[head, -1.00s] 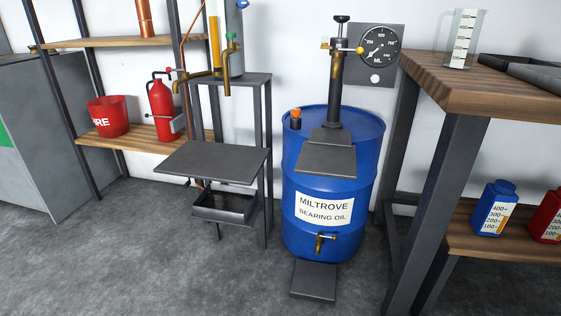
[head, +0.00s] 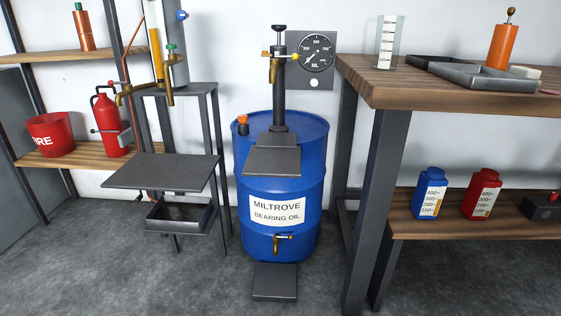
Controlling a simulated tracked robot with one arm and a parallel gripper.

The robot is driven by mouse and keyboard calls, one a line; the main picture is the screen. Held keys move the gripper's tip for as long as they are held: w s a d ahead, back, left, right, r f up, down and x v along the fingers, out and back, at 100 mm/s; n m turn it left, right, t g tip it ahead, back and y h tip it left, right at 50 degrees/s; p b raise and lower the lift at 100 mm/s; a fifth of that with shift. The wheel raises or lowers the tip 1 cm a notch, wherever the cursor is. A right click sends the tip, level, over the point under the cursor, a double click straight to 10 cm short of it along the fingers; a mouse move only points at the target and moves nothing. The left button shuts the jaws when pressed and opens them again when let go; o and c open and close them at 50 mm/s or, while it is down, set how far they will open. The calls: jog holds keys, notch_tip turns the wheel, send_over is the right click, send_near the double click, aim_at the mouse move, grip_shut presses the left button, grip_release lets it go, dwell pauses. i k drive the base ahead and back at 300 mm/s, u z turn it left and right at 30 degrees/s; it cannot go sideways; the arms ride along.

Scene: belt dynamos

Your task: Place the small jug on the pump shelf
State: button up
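A dark grey shelf plate (head: 272,160) sits at the front of the blue drum (head: 262,215), below the hand pump (head: 279,90). The plate is bare. A blue jug (head: 429,192) and a red jug (head: 482,192), both with marked scales, stand upright on the lower wooden shelf of the workbench at right. A clear measuring vessel (head: 389,42) stands on the bench top. I cannot tell which of these is the small jug. My gripper is not in view.
The bench leg (head: 372,205) stands between the drum and the jugs. A grey platform (head: 162,172) is left of the drum, with a tray (head: 178,216) below it. A foot plate (head: 275,282) lies in front of the drum. The foreground floor is clear.

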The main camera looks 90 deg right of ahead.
aim_at(268, 159)
jog(key=k, duration=0.95)
jog(key=z, duration=1)
jog(key=i, duration=1.6)
jog(key=z, duration=0.15)
